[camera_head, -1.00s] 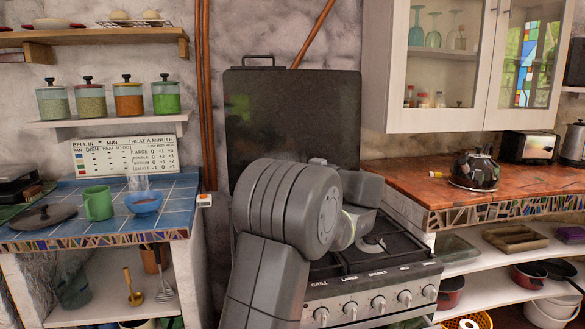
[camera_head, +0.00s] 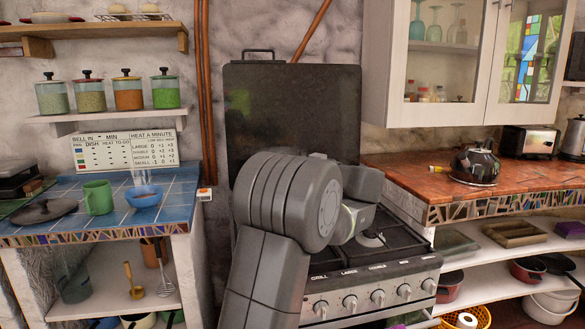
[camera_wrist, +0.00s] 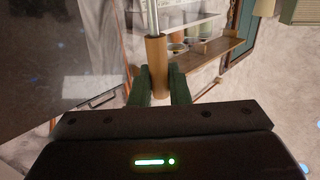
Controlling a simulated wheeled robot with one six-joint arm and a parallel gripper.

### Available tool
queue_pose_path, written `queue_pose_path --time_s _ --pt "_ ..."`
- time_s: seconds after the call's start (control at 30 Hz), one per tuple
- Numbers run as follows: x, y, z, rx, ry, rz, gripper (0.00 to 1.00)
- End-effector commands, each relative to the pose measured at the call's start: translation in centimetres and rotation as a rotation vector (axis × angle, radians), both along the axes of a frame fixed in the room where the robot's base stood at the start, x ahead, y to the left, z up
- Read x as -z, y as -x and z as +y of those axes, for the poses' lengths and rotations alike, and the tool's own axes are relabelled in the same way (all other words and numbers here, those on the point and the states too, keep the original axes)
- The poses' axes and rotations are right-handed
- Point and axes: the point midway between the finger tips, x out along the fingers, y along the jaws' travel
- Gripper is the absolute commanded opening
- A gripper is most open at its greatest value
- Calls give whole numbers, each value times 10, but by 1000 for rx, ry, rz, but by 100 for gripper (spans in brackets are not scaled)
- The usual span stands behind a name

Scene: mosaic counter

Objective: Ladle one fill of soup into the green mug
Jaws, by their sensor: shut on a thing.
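The green mug (camera_head: 98,197) stands upright on the blue tiled counter at the left. A blue bowl (camera_head: 143,198) with steam above it stands just right of the mug; its contents are too small to make out. In the wrist view my gripper (camera_wrist: 159,88) is shut on the tan handle of a tool, seemingly the ladle (camera_wrist: 156,58), with a thin metal shaft running up out of the picture. The tool's head is out of view. In the head view my arm hides the gripper, in front of the stove and well right of the mug.
A dark lid (camera_head: 43,211) lies left of the mug. A shelf with several jars (camera_head: 127,98) hangs above the blue counter (camera_head: 180,205). The stove (camera_head: 372,290) stands beside my arm, with a kettle (camera_head: 474,164) on the right counter.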

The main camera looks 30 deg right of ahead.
Motion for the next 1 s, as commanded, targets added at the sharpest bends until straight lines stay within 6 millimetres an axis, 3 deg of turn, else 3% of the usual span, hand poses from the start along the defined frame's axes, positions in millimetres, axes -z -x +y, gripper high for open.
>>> queue_pose_path --time_s 1.0 --pt "-74 0 0 0 0 -1 0"
